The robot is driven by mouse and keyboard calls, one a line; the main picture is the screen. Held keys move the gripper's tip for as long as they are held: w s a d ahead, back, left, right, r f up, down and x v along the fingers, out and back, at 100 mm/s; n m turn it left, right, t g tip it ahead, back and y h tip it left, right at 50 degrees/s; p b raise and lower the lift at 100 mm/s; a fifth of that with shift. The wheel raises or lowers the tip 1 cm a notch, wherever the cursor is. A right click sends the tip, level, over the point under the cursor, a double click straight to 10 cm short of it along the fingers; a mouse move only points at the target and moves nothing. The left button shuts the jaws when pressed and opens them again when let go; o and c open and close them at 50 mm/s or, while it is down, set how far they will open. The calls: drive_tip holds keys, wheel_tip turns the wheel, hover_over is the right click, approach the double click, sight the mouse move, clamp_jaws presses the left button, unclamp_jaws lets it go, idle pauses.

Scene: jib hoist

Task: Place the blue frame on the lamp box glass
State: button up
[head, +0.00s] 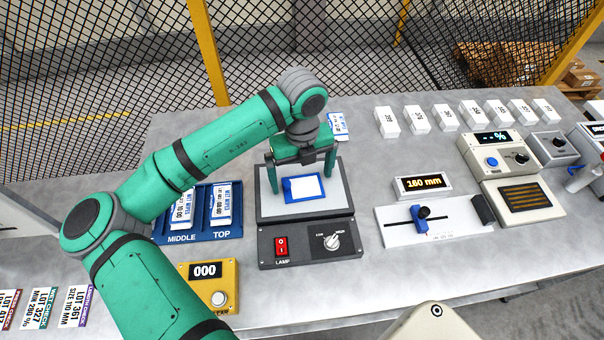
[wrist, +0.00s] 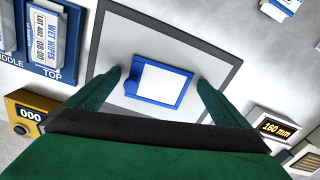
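The frame (wrist: 131,86) also shows in the wrist view over the glass (wrist: 205,52). My gripper (head: 301,178) is over the lamp box, with its green fingers spread to the left and right of the frame. In the wrist view, gaps show between my gripper (wrist: 160,95) and the frame, so it holds nothing.
A blue tray (head: 215,233) with wipes packs is left of the lamp box, and a yellow counter (head: 222,283) reading 000 is at its front left. A slide gauge (head: 425,226) and a 160 mm display (head: 423,185) are to the right. Several white boxes line the back.

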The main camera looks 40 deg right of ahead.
sight(302, 183)
wheel_tip(302, 183, up, 12)
drive_tip(key=shift+r, duration=0.2)
idle(0.4)
idle(0.4)
